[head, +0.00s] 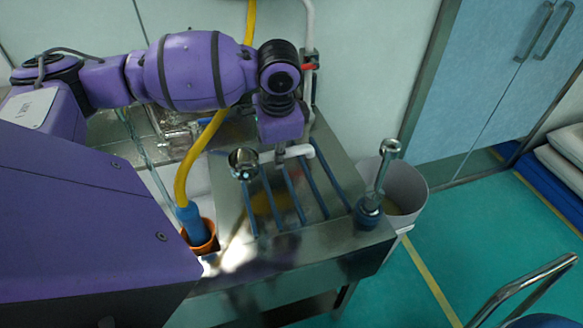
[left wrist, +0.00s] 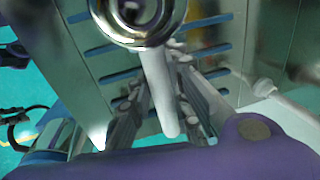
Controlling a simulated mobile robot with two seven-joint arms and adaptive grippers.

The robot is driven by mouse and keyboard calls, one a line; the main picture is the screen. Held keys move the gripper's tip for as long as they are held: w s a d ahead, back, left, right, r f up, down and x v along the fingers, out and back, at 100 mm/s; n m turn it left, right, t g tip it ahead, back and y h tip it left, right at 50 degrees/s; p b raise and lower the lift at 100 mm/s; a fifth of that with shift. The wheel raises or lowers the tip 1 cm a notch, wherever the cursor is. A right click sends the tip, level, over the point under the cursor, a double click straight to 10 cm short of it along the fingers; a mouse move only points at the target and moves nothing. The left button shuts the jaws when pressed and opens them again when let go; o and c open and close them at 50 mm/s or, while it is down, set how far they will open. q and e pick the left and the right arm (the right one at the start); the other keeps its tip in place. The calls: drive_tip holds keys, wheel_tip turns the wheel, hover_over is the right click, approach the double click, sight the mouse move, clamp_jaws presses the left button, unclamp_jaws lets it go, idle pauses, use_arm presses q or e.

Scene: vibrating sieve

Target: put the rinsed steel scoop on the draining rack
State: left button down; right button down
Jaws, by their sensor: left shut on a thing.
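The steel scoop (head: 243,163) has a shiny round bowl and a pale handle. My left gripper (head: 281,150) is shut on the handle, above the draining rack. In the left wrist view the scoop bowl (left wrist: 134,22) is at the top, and its handle runs down between my gripper's fingers (left wrist: 163,85). The draining rack (head: 288,198) is a row of blue bars on the steel counter; bars also show in the left wrist view (left wrist: 206,22). I cannot tell whether the scoop touches the bars. My right gripper is not in view.
A steel upright tool with a blue base (head: 369,210) stands at the counter's right corner, before a white bin (head: 407,184). A yellow hose (head: 193,160) leads to a blue nozzle in an orange cup (head: 205,240) left of the rack. A chrome rail (head: 520,287) is lower right.

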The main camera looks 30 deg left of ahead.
use_arm(q)
drive_tip(key=w+f, duration=0.5)
drive_tip(key=shift+d+f+b, duration=0.15)
drive_tip(key=shift+f+b, duration=0.2)
drive_tip(key=shift+b, duration=0.05)
drive_tip(key=shift+w+f, duration=0.1)
drive_tip(key=shift+f, duration=1.55)
drive_tip(key=c, duration=1.6)
unclamp_jaws()
drive_tip(key=shift+f, duration=0.15)
drive_tip(key=shift+c, duration=0.2)
drive_tip(key=r, duration=0.4)
drive_tip(key=s+d+r, duration=0.1)
drive_tip(key=r, duration=0.7)
drive_tip(key=shift+s+d+p, duration=0.25)
drive_tip(key=shift+d+p, duration=0.05)
drive_tip(key=shift+p, duration=0.1)
